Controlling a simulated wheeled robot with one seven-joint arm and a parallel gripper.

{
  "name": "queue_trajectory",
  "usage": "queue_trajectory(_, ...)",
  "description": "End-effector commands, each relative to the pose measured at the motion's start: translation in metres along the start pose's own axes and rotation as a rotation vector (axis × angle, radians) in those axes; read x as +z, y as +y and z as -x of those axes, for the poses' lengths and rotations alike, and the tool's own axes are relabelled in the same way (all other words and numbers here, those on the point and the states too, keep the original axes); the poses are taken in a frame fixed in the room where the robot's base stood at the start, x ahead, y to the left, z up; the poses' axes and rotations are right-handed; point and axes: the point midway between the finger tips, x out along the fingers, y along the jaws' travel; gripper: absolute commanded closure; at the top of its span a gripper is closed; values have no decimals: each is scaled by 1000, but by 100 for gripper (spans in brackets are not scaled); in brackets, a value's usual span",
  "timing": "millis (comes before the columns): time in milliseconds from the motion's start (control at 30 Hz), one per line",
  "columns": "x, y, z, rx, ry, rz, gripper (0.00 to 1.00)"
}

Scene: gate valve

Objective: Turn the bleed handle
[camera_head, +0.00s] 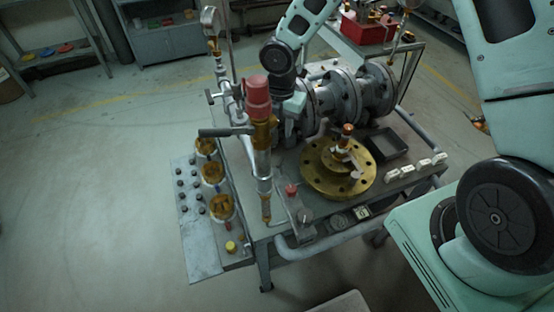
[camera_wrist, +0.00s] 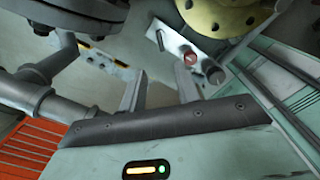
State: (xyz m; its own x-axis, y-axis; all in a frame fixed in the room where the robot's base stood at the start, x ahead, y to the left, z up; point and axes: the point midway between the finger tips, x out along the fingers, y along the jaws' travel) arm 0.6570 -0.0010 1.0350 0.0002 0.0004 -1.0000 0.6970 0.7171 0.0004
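No part is marked as the bleed handle, and I cannot tell for sure which one it is. A dark grey lever (camera_head: 224,132) sticks out left from the upright brass fitting (camera_head: 263,135) under a red cap (camera_head: 257,90), at the front left of the bench. My gripper's teal housing shows beside the flanged valve body (camera_head: 340,95) in the head view; its fingers are hidden there. In the wrist view my gripper (camera_wrist: 160,78) has its two grey fingers apart, with nothing seen between them. A grey pipe (camera_wrist: 55,100) with a branch lies left of the fingers.
A brass flange (camera_head: 319,178) lies on the bench's right part, by a black tray (camera_head: 388,145). A red button (camera_head: 291,190) sits on a small plate at the front edge. A gauge (camera_head: 210,18) stands at the back left. Open floor (camera_head: 90,200) lies left.

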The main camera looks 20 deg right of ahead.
Motion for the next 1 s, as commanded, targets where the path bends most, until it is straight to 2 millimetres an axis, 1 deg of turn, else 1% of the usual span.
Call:
queue_trajectory(33, -2, -1, -10, -4, 3, 4, 68)
queue_trajectory(300, -2, -1, -66, -5, 2, 2, 68)
queue_trajectory(600, -1, -1, -124, -3, 1, 1, 68)
queue_trajectory(800, 0, 0, -144, -1, 1, -3, 68)
queue_trajectory(1000, 0, 0, -150, 0, -1, -2, 68)
